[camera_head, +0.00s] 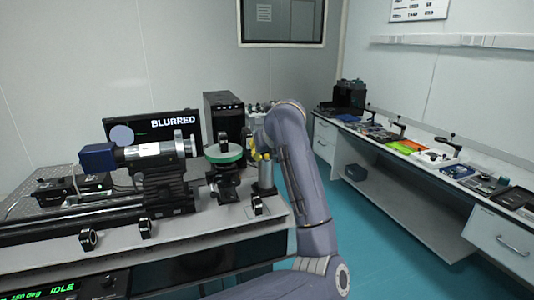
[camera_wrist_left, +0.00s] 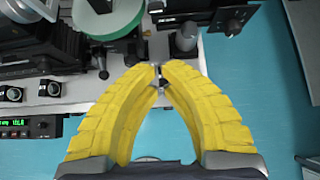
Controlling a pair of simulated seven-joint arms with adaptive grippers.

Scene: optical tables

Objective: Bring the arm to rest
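My left arm rises in the middle of the head view and bends toward the bench. My left gripper (camera_head: 257,147) shows there only as a small yellow patch, partly hidden by the arm, above the right end of the optical bench (camera_head: 235,220). In the left wrist view the two yellow fingers (camera_wrist_left: 161,68) lean together, with their tips almost meeting. No held object can be made out between them. A small dark mount (camera_wrist_left: 163,84) shows through the gap, seemingly on the bench edge below. My right gripper is in neither view.
A green-rimmed round stage (camera_head: 223,153) and a blue camera with a lens tube (camera_head: 160,149) stand left of the gripper. A monitor (camera_head: 165,127) reads BLURRED. Small mounts (camera_head: 88,239) line the bench front. Blue floor (camera_head: 380,240) is clear before the right side table (camera_head: 400,160).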

